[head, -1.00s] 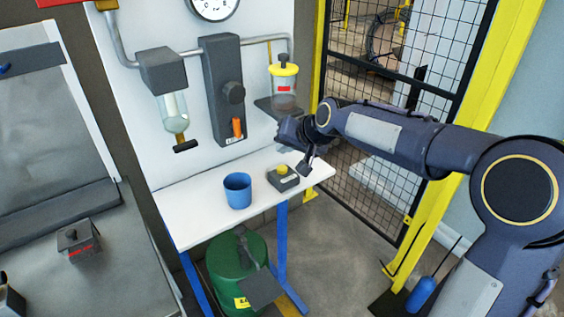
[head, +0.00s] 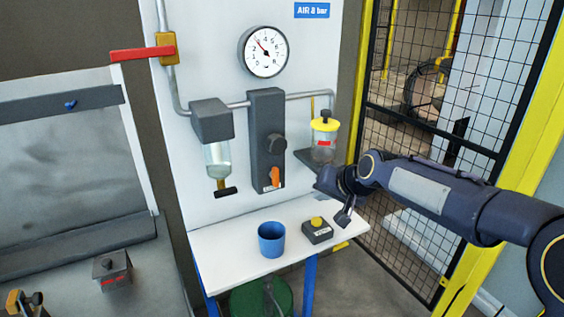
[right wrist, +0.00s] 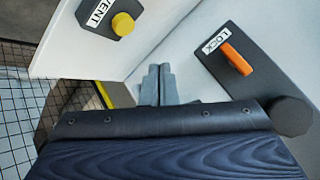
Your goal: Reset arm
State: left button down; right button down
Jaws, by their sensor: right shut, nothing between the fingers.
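My right gripper (head: 343,218) is at the right end of the white shelf in the head view, above and to the right of the box with the yellow button (head: 317,223). Its fingers are shut with nothing between them. In the right wrist view the closed fingertips (right wrist: 158,84) point toward the white panel and shelf corner. The yellow button on its box marked VENT (right wrist: 122,24) shows at the upper left there, and the orange lever marked LOCK (right wrist: 238,59) at the upper right. The gripper appears apart from both. My left gripper is not in view.
A blue cup (head: 271,239) stands on the white shelf (head: 222,250). On the panel are a gauge (head: 264,51), a red handle (head: 143,53), a clear bowl (head: 219,159) and a yellow-capped jar (head: 324,138). A mesh fence (head: 440,140) stands at the right, close behind my right arm.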

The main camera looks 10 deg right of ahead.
jog(key=s+d+g, duration=0.1)
jog(key=s+d, duration=0.3)
jog(key=s, duration=1.3)
jog(key=s+f+n, duration=0.1)
jog(key=s+f, duration=0.3)
jog(key=s, duration=0.4)
jog(key=s+f+n+g, duration=0.1)
jog(key=s+f, duration=0.3)
jog(key=s, duration=0.5)
jog(key=shift+s+a+g, duration=0.2)
jog(key=shift+a+g, duration=0.1)
jog(key=shift+a, duration=0.15)
